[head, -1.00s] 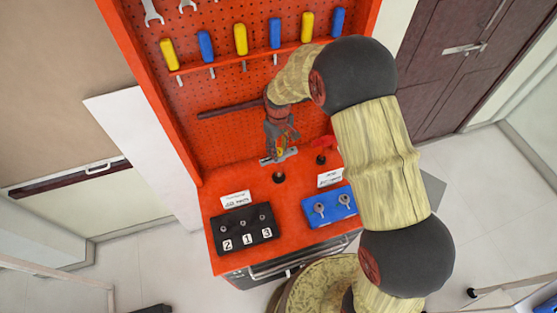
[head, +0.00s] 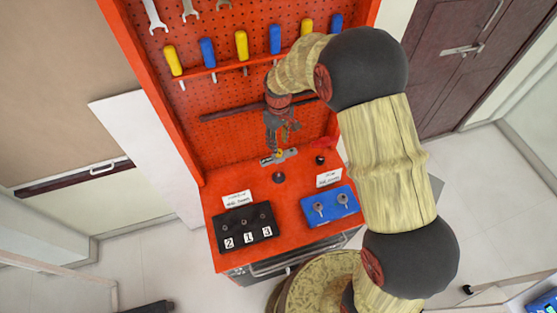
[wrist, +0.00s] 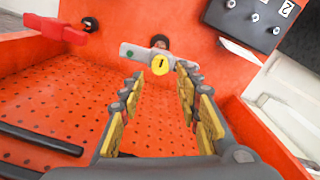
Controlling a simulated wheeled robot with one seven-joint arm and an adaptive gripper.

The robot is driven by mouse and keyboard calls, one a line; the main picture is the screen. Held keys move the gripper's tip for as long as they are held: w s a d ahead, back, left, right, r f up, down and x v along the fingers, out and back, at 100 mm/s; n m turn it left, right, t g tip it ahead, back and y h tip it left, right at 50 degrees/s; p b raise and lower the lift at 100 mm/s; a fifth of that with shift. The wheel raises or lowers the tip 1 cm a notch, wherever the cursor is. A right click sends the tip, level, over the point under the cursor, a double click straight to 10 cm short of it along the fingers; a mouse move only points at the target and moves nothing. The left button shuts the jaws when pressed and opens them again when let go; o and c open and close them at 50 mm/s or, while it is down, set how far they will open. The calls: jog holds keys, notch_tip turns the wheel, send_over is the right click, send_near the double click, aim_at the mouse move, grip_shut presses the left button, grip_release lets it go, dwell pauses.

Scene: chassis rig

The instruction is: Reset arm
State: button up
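My gripper (head: 279,142) hangs above the back of the orange workbench (head: 290,235), in front of the pegboard. In the wrist view my gripper (wrist: 160,105) is open, its two yellow-padded fingers apart with nothing between them. A grey bar with a yellow round part (wrist: 160,65) lies beyond the fingertips, near a dark round knob; it also shows below my gripper in the head view (head: 279,157). I cannot tell whether the fingers touch it, but they look apart from it.
A black block numbered 2, 1, 3 (head: 243,230) and a blue block with two keys (head: 329,206) sit on the bench front. A red part (wrist: 55,30) lies beside the bar. Screwdrivers (head: 241,46) and wrenches (head: 155,15) hang on the pegboard (head: 240,95).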

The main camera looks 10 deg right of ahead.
dwell(0.4)
jog(key=shift+s+m, duration=0.1)
jog(key=shift+m, duration=0.2)
jog(key=s+d+r+m+t+b, duration=0.2)
jog(key=s+d+r+b, duration=0.2)
jog(key=s, duration=0.5)
jog(key=s+d+r+m+t+b, duration=0.1)
jog(key=s+d+r+m+b, duration=0.1)
jog(key=s+r+b, duration=0.3)
jog(key=s+d+r+m+t+b, duration=0.2)
jog(key=s+d+r+b, duration=0.2)
jog(key=s, duration=1)
jog(key=d+b, duration=0.1)
jog(key=b, duration=0.2)
jog(key=shift+d+r+m+t+b, duration=0.25)
jog(key=shift+d+m+t+b, duration=0.05)
jog(key=shift+d, duration=0.05)
dwell(0.6)
